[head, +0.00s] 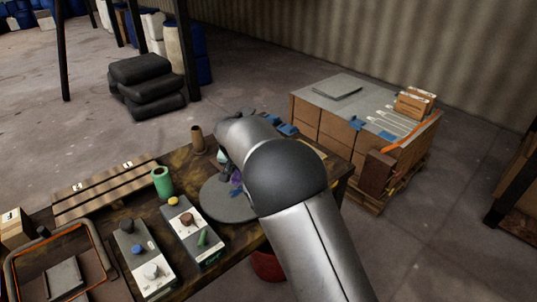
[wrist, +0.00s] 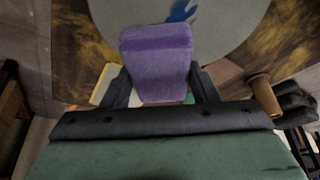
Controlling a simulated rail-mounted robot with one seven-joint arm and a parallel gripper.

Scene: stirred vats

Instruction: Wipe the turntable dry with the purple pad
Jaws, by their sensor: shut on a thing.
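The purple pad (wrist: 157,60) is between the two dark fingers of my gripper (wrist: 161,84) in the wrist view, and the gripper is shut on it. The turntable (wrist: 235,40) is a grey round disc behind the pad in the wrist view. A blue patch or object (wrist: 182,11) shows over the disc; I cannot tell which it is. In the head view the turntable (head: 226,207) lies on the dark stained table, partly hidden by my arm. A little of the purple pad (head: 236,186) shows over it. I cannot tell whether the pad touches the disc.
Two control boxes (head: 146,257) (head: 190,232) with knobs stand left of the turntable. A green cylinder (head: 162,182) and a brown tapered cup (head: 197,138) stand behind them. A wooden slatted piece (head: 105,190) lies at the left. Stacked cartons (head: 330,125) stand beyond the table.

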